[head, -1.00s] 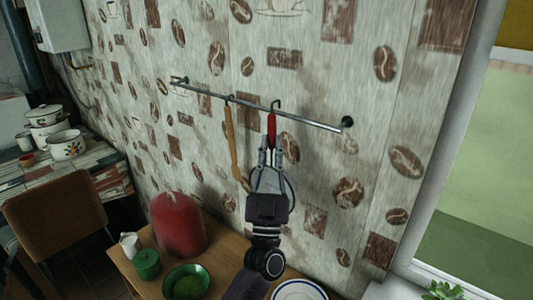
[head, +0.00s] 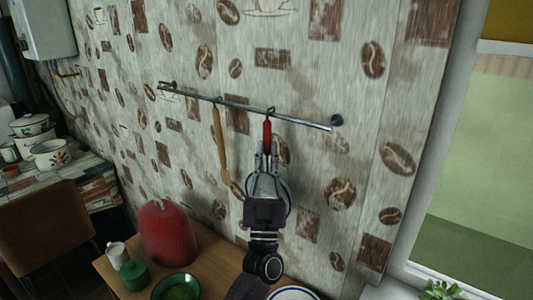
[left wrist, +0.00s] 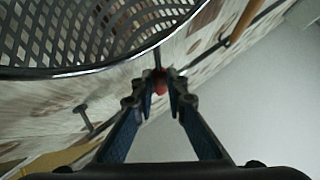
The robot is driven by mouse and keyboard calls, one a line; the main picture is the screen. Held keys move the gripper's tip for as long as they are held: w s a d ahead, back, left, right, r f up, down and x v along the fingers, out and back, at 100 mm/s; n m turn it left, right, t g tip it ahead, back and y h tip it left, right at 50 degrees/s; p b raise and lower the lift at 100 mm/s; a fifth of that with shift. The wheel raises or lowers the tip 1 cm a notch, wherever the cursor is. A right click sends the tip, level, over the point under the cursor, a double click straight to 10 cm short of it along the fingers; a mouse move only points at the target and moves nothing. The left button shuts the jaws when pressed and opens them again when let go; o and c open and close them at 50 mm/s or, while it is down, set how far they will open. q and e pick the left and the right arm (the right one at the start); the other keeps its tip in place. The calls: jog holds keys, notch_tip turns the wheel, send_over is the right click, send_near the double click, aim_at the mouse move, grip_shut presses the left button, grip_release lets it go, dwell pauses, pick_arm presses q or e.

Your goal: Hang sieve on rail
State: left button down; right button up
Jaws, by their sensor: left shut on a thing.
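The sieve's red handle (head: 267,133) points up, with its hook at the rail (head: 300,121), a thin metal bar on the wall. The hook top sits just over the bar; I cannot tell if it bears weight. My left gripper (head: 267,150) is shut on the sieve by the handle, below the rail. In the left wrist view the perforated bowl (left wrist: 85,30) fills the upper left, and the red handle (left wrist: 160,84) shows between the fingertips (left wrist: 165,80). In the head view my gripper hides most of the bowl. My right gripper is out of view.
A wooden utensil (head: 219,140) hangs on the rail to the left. Below are a red canister (head: 168,235), a green jar (head: 134,274), a white jug (head: 116,253) and a green bowl (head: 176,288). The rail's right stretch is empty. A window is at right.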

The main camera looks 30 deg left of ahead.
pick_arm(q)
jog(key=c, duration=1.9)
grip_release()
jog(key=shift+s, duration=0.1)
jog(key=shift+o, duration=0.3)
jog(key=shift+f, duration=0.15)
jog(key=v, duration=1.1)
jog(key=shift+s+d+f, duration=0.15)
jog(key=shift+s+f, duration=0.1)
